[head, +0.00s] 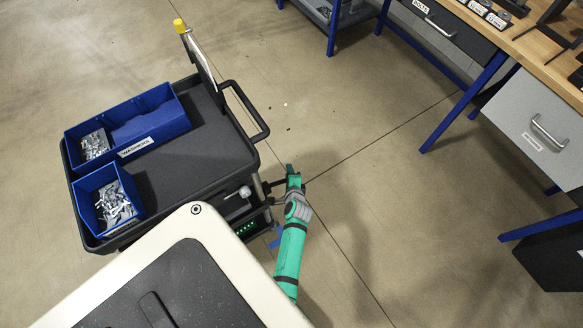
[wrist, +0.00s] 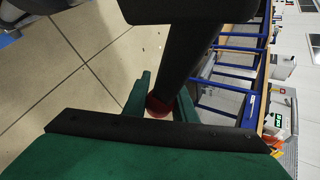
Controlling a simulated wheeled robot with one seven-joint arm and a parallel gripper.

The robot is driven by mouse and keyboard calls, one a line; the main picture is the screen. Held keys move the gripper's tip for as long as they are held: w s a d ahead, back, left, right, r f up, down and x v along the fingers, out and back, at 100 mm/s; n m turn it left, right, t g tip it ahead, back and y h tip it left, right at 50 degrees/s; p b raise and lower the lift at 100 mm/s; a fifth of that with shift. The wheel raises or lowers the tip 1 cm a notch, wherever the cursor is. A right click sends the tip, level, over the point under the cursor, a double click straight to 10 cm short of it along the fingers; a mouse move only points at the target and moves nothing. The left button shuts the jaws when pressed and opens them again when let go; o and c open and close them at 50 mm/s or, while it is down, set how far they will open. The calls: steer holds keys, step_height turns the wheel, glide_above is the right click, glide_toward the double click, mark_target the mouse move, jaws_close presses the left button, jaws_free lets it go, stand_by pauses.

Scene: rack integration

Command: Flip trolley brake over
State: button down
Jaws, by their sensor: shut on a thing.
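The trolley (head: 165,170) is dark, with a black push handle (head: 250,112) at its right end. My gripper (head: 272,191) is low beside that end, with its fingers pointing left at the trolley. In the wrist view my gripper (wrist: 160,100) has its two green fingers around a part with a red end (wrist: 157,105), which I take to be the trolley brake. A wide dark bar (wrist: 187,55) rises beside it and hides much of it. In the head view the brake cannot be made out behind my gripper.
Two blue bins (head: 160,118) (head: 90,212) with metal parts stand on the trolley. A post with a yellow top (head: 180,25) rises at its far end. A workbench with grey drawers (head: 535,120) and blue legs is at the right. The floor between is clear.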

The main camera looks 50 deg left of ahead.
mark_target(282, 182)
steer(key=shift+s+d+f, duration=0.15)
steer(key=shift+s+f, duration=0.1)
steer(key=shift+f, duration=0.1)
steer(key=c, duration=1.5)
jaws_free()
steer(key=shift+r, duration=0.1)
steer(key=shift+o, duration=0.2)
steer(key=v, duration=1)
steer(key=shift+d+r, duration=0.2)
steer(key=shift+r, duration=0.1)
steer(key=shift+s, duration=0.1)
